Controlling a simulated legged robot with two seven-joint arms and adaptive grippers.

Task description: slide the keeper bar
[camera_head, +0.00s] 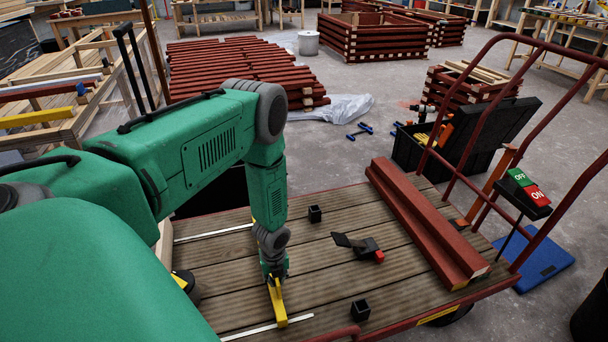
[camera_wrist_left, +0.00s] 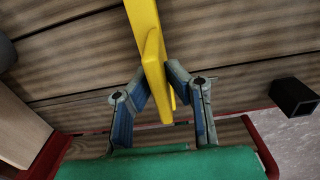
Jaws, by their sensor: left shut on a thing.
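The yellow keeper bar (camera_head: 278,305) is low over the slatted deck of the cart, near its front edge. In the left wrist view the yellow bar (camera_wrist_left: 146,22) runs up out of the picture, with a raised yellow tab on it. My left gripper (camera_head: 273,278) points down at the bar. Its two blue-grey fingers (camera_wrist_left: 157,78) are closed on the yellow tab from both sides. Whether the bar touches the deck is hard to tell. My right gripper is in neither view.
Two black square sockets (camera_head: 314,214) (camera_head: 360,310) stand on the deck. A black piece with a red tip (camera_head: 357,247) lies between them. Red-brown battens (camera_head: 430,225) lie along the right. White strips (camera_head: 213,233) cross the deck. A red handrail and OFF/ON box (camera_head: 528,188) stand at right.

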